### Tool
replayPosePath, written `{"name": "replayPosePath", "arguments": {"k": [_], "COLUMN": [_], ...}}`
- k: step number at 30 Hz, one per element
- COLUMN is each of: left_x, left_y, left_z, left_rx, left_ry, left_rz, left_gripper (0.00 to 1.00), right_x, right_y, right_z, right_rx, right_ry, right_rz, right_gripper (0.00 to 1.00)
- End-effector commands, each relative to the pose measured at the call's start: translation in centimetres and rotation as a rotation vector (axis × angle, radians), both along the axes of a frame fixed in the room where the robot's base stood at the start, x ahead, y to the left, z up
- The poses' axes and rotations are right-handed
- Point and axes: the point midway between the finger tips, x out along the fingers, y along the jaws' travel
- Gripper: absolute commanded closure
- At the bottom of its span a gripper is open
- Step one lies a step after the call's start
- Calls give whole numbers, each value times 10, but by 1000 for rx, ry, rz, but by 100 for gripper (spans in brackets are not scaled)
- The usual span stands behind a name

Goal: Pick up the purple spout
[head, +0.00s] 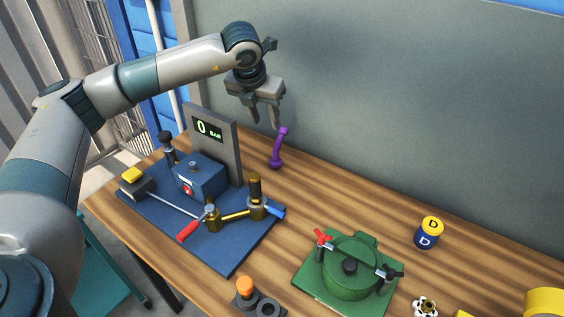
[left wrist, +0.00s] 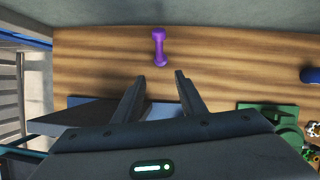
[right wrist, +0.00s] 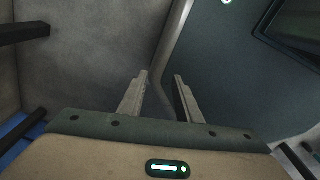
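The purple spout (head: 279,148) stands on the wooden table near the back wall, just right of the grey gauge panel. It has a wider base and a flared top. It also shows in the left wrist view (left wrist: 159,47), beyond the fingertips. My left gripper (head: 264,120) is open and empty, pointing down above and slightly left of the spout, apart from it. In the left wrist view its fingers (left wrist: 160,75) are spread. My right gripper (right wrist: 161,74) shows only in its own wrist view, open with nothing between its fingers.
The grey panel (head: 214,142) reading "0 BAR" stands close to my left gripper. A blue plate (head: 230,258) carries a pump and valves. A green lidded vessel (head: 349,277) and a blue-yellow can (head: 428,233) stand to the right. The table between spout and can is clear.

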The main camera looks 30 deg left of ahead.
Motion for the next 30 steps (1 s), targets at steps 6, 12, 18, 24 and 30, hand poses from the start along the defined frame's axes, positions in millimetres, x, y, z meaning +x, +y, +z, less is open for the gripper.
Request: {"name": "replayPosePath", "arguments": {"k": [6,12,18,24,30], "left_x": [0,0,3,14,27], "left_y": [0,0,1,2,3], "left_z": [-5,-5,-11,-36,-69], "left_rx": [0,0,0,1,0], "left_ry": [0,0,2,4,5], "left_rz": [0,0,1,2,1], "left_gripper": [62,62,62,62,62], "right_x": [5,3,2,3,3], "right_y": [10,10,6,0,-2], "right_z": [-5,-4,2,17,35], "right_rx": [10,10,7,0,-2], "right_ry": [-5,-4,-3,-3,-3], "right_rz": [-1,0,2,3,3], "right_gripper": [69,69,69,69,69]}}
